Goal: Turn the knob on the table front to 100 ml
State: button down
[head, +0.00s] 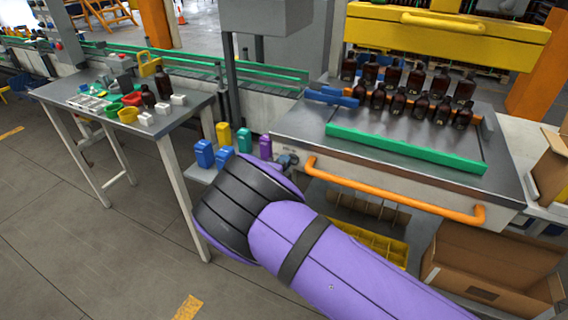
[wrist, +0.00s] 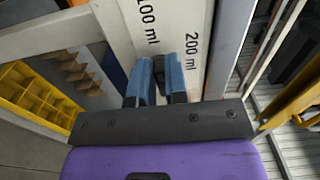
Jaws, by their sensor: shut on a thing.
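The white front panel of the table carries a "100 ml" label (wrist: 148,20) and a "200 ml" label (wrist: 192,52) in the wrist view. My gripper (wrist: 159,78) has its two blue fingers at the panel, just below the labels in the picture. They are shut on the knob (wrist: 159,64), of which only a dark part shows between them. Which label the knob points to cannot be told. In the head view my purple arm reaches to the left end of the table front, and the gripper (head: 288,161) is mostly hidden behind it.
An orange handle bar (head: 395,193) runs along the table front, right of my arm. Several amber bottles (head: 411,80) and a green rail (head: 405,149) are on the table top. A cardboard box (head: 490,262) and a yellow divided crate (head: 375,246) are below.

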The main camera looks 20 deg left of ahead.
jog(key=shift+f, duration=0.1)
jog(key=c, duration=1.1)
grip_release()
jog(key=shift+c, duration=0.2)
jog(key=s, duration=1)
jog(key=shift+s+a, duration=0.4)
jog(key=shift+a, duration=0.05)
